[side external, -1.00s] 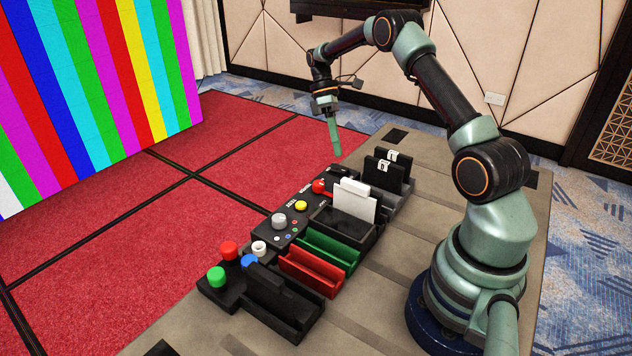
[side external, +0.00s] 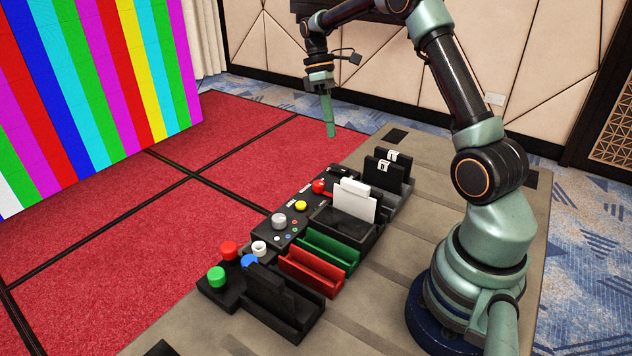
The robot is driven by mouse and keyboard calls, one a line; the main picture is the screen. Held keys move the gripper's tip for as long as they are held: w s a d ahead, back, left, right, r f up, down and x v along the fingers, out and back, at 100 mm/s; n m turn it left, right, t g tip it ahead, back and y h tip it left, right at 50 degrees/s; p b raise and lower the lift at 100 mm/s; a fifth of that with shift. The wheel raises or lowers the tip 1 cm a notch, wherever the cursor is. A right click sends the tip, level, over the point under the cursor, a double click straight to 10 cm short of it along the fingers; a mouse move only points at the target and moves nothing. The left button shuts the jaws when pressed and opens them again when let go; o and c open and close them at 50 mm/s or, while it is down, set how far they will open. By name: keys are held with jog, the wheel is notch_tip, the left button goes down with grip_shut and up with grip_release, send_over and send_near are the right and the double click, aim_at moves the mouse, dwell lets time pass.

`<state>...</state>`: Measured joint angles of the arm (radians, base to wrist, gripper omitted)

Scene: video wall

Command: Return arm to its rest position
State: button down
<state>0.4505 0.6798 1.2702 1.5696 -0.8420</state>
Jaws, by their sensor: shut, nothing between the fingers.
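My gripper (side external: 330,130) hangs in the air, pointing down, above the far end of the control boxes. Its green fingers are together, with nothing held between them. My arm reaches up from its base at the right and bends over at the top of the view; the top of the bend is cut off by the frame edge. The gripper is apart from the table (side external: 400,262) and from everything on it.
Below the gripper stand a black control panel with a red button (side external: 319,187), yellow button (side external: 301,205) and grey knob (side external: 279,221), a white card (side external: 355,203) in a black holder, black cards (side external: 384,170), green (side external: 327,252) and red trays (side external: 312,274). A striped video wall (side external: 95,85) stands left.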

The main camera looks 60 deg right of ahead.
jog(key=s+a+r+m+t+h, duration=0.1)
jog(key=s+a+r+t, duration=0.3)
jog(key=a, duration=0.5)
jog(key=s+a+r+m+t+h, duration=0.1)
jog(key=s+a+r+m+t, duration=0.2)
jog(key=a, duration=0.6)
jog(key=shift+s+a+r+t, duration=0.4)
jog(key=shift+s+r+t, duration=0.5)
jog(key=shift+s+t, duration=0.6)
